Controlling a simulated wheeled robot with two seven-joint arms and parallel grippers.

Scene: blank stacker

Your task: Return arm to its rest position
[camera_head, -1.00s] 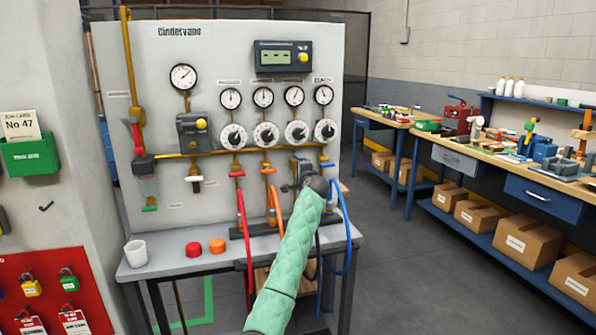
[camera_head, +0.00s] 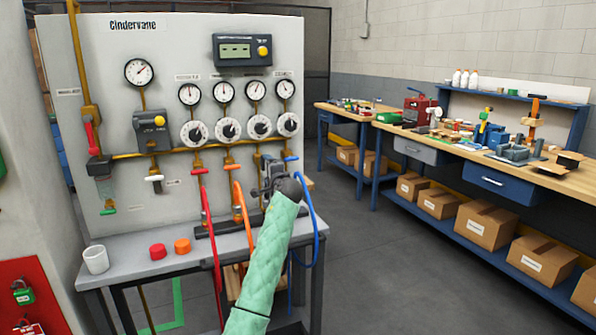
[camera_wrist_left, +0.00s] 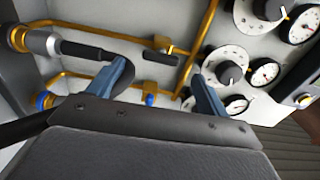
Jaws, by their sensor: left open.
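My left arm, in a green quilted sleeve, reaches up from the bottom of the head view. Its gripper (camera_head: 270,178) is in front of the lower right part of the gauge panel (camera_head: 100,50), close to the hose fittings. In the left wrist view the two blue-grey fingers (camera_wrist_left: 160,95) stand apart, with nothing held between them. Behind them are brass pipes (camera_wrist_left: 185,60), a black-handled fitting (camera_wrist_left: 85,50) near the left finger and round dials (camera_wrist_left: 225,67). In the head view I cannot tell whether the gripper touches a fitting. The right gripper is in neither view.
Red, orange and blue hoses (camera_head: 318,225) hang close around my arm. A white cup (camera_head: 96,259), a red cap (camera_head: 158,252) and an orange cap (camera_head: 182,246) stand on the grey table (camera_head: 135,270). A workbench (camera_head: 480,165) with boxes stands right; the floor between is clear.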

